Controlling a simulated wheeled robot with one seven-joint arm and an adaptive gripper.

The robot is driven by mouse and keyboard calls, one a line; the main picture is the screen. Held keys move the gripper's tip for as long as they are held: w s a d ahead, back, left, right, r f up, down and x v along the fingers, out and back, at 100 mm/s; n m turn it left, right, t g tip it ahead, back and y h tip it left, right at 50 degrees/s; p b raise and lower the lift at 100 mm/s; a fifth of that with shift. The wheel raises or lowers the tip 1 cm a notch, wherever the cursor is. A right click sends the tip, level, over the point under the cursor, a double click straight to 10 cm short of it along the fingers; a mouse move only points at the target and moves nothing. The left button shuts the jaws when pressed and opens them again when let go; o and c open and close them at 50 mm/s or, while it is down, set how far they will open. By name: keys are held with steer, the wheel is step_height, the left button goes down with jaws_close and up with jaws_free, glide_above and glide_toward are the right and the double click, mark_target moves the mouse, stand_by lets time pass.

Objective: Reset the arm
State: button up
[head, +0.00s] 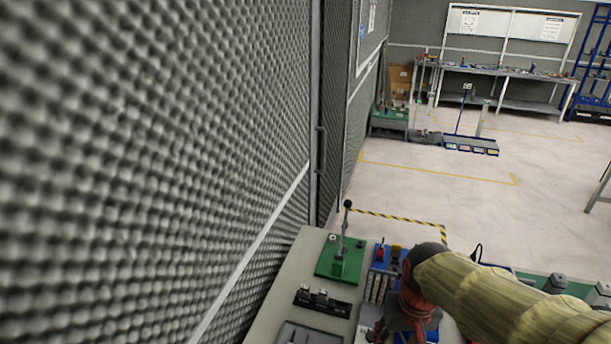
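My arm comes in from the lower right in a yellow ribbed cover, with a dark rounded joint at its bend. Below the bend, a reddish-brown and grey part hangs down over the workbench (285,290), near the bottom edge of the head view. My gripper (405,333) is at this lower end, above the bench. Its fingers cannot be made out, so whether it is open or holds anything is unclear.
A foam wall (150,150) fills the left, close to the bench. On the bench are a green-based lever press (341,260), a black fixture (322,301) and blue bins (381,280). Open floor (420,185) lies beyond, with a far worktable (500,71) at the back.

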steer(key=s+r+t+b, duration=0.4)
steer(key=s+r, duration=0.2)
steer(key=s, duration=0.2)
steer(key=shift+r+t, duration=0.3)
steer(key=shift+c, duration=0.8)
stand_by(0.8)
